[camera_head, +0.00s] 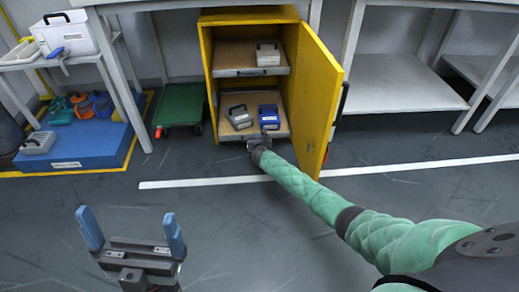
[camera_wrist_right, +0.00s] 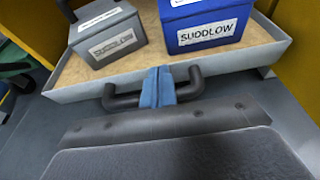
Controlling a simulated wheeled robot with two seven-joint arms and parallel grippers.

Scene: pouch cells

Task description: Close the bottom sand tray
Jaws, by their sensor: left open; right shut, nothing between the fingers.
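The bottom sand tray (camera_head: 226,139) sits low in the yellow cabinet (camera_head: 208,75). It carries a grey box (camera_head: 239,117) and a blue box (camera_head: 269,117) on sand. In the right wrist view the tray's grey front wall (camera_wrist_right: 75,93) has a dark handle (camera_wrist_right: 122,98). My right gripper (camera_wrist_right: 158,88) is shut and empty at the middle of this handle; its blue fingertips hide that part, and I cannot tell whether they touch it. It also shows at the tray front in the head view (camera_head: 252,144). My left gripper (camera_head: 131,222) is open and empty above the floor.
The yellow cabinet door (camera_head: 318,95) stands open to the right, close to my right arm. An upper tray (camera_head: 235,72) holds a pale box (camera_head: 267,54). A green cart (camera_head: 180,105) stands left of the cabinet. The floor in front is clear.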

